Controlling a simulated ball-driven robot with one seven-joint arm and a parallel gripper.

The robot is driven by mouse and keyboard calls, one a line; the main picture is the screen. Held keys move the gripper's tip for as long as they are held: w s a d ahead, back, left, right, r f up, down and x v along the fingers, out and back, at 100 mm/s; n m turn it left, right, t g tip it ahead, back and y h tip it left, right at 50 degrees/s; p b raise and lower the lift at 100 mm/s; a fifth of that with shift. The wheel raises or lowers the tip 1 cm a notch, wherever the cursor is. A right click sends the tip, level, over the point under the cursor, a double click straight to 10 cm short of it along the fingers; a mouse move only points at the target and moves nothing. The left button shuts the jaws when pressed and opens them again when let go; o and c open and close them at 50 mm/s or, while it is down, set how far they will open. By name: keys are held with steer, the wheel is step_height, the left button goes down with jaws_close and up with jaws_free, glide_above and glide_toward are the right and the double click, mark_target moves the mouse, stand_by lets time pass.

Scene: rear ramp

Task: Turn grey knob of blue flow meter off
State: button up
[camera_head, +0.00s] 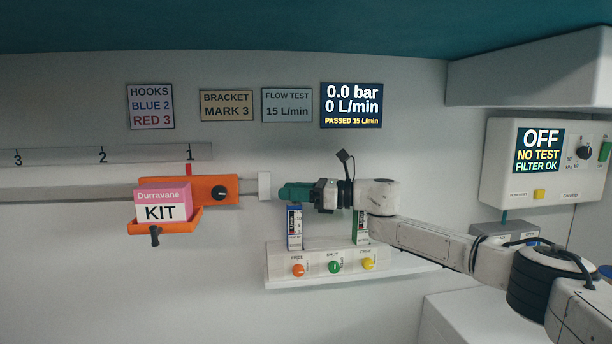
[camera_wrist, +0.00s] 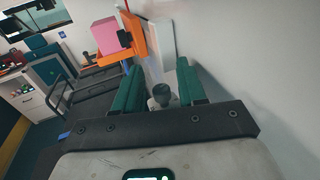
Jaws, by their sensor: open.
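The blue flow meter (camera_head: 295,229) stands upright at the left of a white wall shelf, under my gripper's fingers. Its top is hidden by them in the head view. My gripper (camera_head: 287,192) has green fingers pointing left. In the wrist view my gripper (camera_wrist: 158,66) is open, with a dark grey knob (camera_wrist: 163,91) on a pale base between the fingers. I cannot tell whether either finger touches it. The wall display (camera_head: 351,105) reads 0.0 bar, 0 L/min, PASSED 15 L/min.
A green-marked unit (camera_head: 361,230) stands on the shelf (camera_head: 285,282) behind my wrist. Orange, green and yellow knobs line its front. An orange bracket (camera_head: 222,191) with a pink kit box (camera_head: 162,202) is close left. A control box (camera_head: 497,180) showing OFF hangs right.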

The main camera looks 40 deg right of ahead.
step_height(320, 180, up, 3)
steer(key=shift+s+f+b, duration=0.1)
steer(key=shift+b, duration=0.3)
steer(key=s+a+r+b, duration=0.2)
steer(key=s+a+r, duration=0.2)
steer(key=s+r, duration=0.5)
steer(key=s, duration=0.4)
steer(key=shift+r, duration=0.3)
steer(key=shift+s, duration=0.1)
